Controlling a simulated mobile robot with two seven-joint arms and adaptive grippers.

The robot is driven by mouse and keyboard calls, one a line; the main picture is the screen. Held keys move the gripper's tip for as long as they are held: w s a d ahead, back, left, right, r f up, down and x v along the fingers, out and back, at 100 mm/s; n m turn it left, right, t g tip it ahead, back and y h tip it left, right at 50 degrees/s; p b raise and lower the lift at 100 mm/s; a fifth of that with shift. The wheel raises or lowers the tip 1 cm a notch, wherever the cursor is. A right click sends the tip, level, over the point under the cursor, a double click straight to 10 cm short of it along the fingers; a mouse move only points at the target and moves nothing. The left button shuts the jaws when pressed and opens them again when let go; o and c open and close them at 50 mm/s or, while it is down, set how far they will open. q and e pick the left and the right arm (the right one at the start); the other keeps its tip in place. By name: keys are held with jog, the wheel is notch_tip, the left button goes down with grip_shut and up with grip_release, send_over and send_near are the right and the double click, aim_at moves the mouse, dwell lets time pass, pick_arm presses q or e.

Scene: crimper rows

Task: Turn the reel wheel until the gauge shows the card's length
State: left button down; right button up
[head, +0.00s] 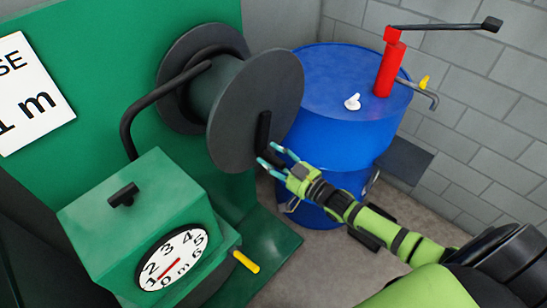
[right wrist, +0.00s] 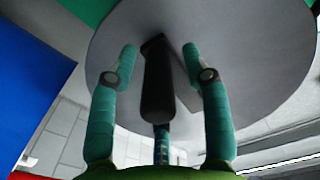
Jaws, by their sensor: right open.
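The reel wheel (head: 255,110) is a large dark grey disc on a drum, with a black crank handle (head: 263,132) on its face. My right gripper (head: 270,156) is open at the lower part of the handle. In the right wrist view the handle (right wrist: 157,85) stands between the two teal fingers, with gaps on both sides. The gauge (head: 172,258) is a white dial with a red needle, on a green box; its exact reading is hard to tell. The card (head: 30,95) shows "1 m", its left part cut off. My left gripper is not in view.
A blue drum (head: 335,125) stands behind my right gripper, with a red hand pump (head: 389,65) on top. A bent black arm (head: 150,100) runs in front of the green panel. A yellow lever (head: 246,262) sticks out beside the gauge box.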

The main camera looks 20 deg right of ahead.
aim_at(247, 153)
grip_shut()
jog(key=a+r+m+p, duration=0.1)
jog(key=s+a+m+p, duration=0.1)
jog(key=m, duration=0.1)
jog(key=a+r+m+p, duration=0.1)
jog(key=a+m+p, duration=0.1)
jog(key=shift+s+r, duration=0.3)
jog(key=shift+a+m, duration=0.2)
jog(key=shift+m, duration=0.1)
grip_release()
jog(key=shift+s, duration=0.1)
jog(key=shift+f, duration=0.1)
